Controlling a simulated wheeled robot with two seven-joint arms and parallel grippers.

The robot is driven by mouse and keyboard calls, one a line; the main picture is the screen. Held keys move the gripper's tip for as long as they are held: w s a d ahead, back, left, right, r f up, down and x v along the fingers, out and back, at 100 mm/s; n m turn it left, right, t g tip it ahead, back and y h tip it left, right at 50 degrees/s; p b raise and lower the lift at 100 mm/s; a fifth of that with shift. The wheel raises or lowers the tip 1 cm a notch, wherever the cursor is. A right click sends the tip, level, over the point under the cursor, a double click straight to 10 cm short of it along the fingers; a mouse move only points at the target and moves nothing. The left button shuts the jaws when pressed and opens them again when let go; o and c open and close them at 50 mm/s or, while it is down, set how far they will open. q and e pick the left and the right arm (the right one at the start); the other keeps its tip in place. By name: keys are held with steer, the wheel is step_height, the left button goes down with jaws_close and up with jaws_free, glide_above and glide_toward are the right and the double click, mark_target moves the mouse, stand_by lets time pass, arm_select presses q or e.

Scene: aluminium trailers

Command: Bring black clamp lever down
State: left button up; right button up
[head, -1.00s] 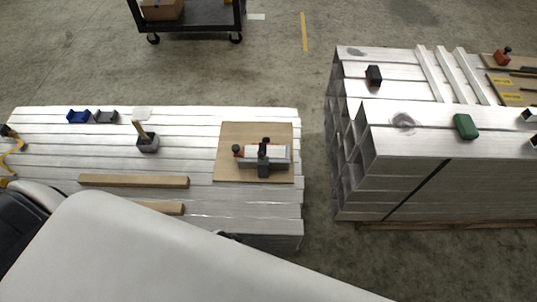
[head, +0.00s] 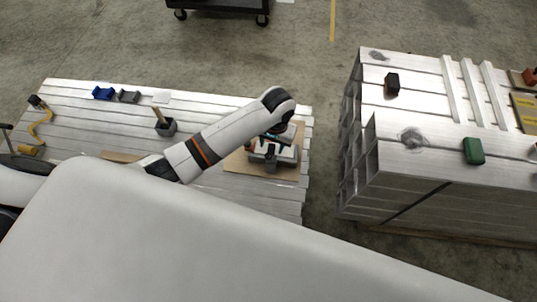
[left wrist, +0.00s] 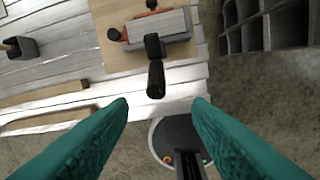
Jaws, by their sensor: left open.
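The clamp (head: 286,153), grey with red and black parts, sits on a wooden board (head: 240,165) near the right end of the bench. My left arm reaches over it and partly hides it in the head view. In the left wrist view the clamp body (left wrist: 172,25) is at the top. Its black lever (left wrist: 156,78) points toward the gap between my fingers. My left gripper (left wrist: 161,103) is open, its two teal fingers on either side and just short of the lever's end, touching nothing. My right gripper is not in view.
The bench (head: 75,98) of aluminium beams holds a blue block (head: 103,93) and a grey holder (head: 166,128) with a wooden handle. A stack of aluminium (head: 430,170) stands right, across a floor gap.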

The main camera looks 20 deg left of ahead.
mark_target(268, 158)
arm_select(q)
steer(key=shift+w+a+r, duration=0.15)
steer(key=shift+w+r, duration=0.05)
steer(key=shift+w, duration=0.05)
steer(key=shift+f, duration=0.2)
steer(key=f, duration=0.7)
steer(key=a+f, duration=0.1)
steer(key=f, duration=0.3)
steer(key=shift+f, duration=0.15)
steer(key=shift+b, duration=0.3)
jaws_close()
